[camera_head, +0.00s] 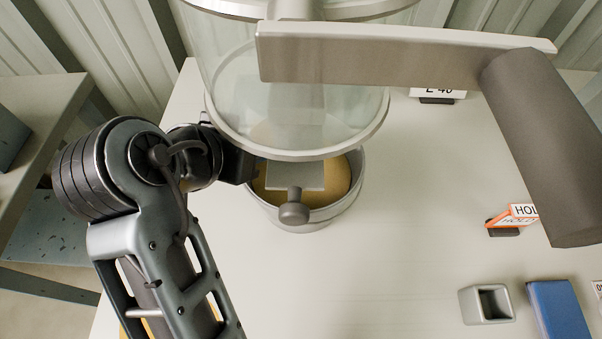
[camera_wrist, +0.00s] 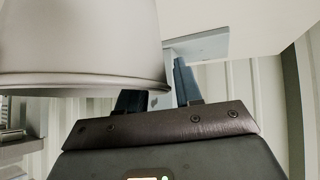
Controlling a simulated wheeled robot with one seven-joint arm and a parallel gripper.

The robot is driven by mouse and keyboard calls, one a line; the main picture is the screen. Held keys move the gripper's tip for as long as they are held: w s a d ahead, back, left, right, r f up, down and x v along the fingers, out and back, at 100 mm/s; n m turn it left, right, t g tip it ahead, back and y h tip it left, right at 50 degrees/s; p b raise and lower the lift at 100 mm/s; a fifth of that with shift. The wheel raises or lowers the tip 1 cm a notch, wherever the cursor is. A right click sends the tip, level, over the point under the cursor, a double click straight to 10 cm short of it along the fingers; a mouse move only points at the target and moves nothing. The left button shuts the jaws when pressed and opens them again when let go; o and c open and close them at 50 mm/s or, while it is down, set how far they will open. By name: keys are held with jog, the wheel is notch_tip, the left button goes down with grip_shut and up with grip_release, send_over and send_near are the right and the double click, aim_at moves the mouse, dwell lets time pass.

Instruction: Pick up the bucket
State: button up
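The bucket (camera_head: 338,205) is a round, pale grey metal pail under the hopper outlet in the head view. Tan material (camera_head: 338,178) shows inside it. My gripper (camera_head: 242,165) is at its left side, close to the rim; the fingertips are hidden there. In the wrist view a large pale rounded wall with a beaded edge, apparently the bucket (camera_wrist: 75,50), fills the upper left. The two fingers of my gripper (camera_wrist: 160,88) stand apart, with a visible gap. The bucket edge hides the left finger's tip. I cannot tell whether either finger touches the bucket.
A clear hopper (camera_head: 290,100) with a metal rim hangs over the bucket, with a grey slide plate and knob (camera_head: 294,212) below it. A beam and thick cylinder (camera_head: 545,145) overhang the right. Signs, a grey square tube (camera_head: 487,304) and a blue block (camera_head: 558,308) stand right. The table's middle front is clear.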

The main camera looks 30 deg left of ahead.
jog(key=shift+w+f, duration=0.25)
jog(key=shift+f, duration=0.05)
jog(key=shift+c, duration=0.2)
grip_shut()
jog(key=shift+s, duration=0.1)
dwell(0.9)
jog(key=shift+r, duration=0.1)
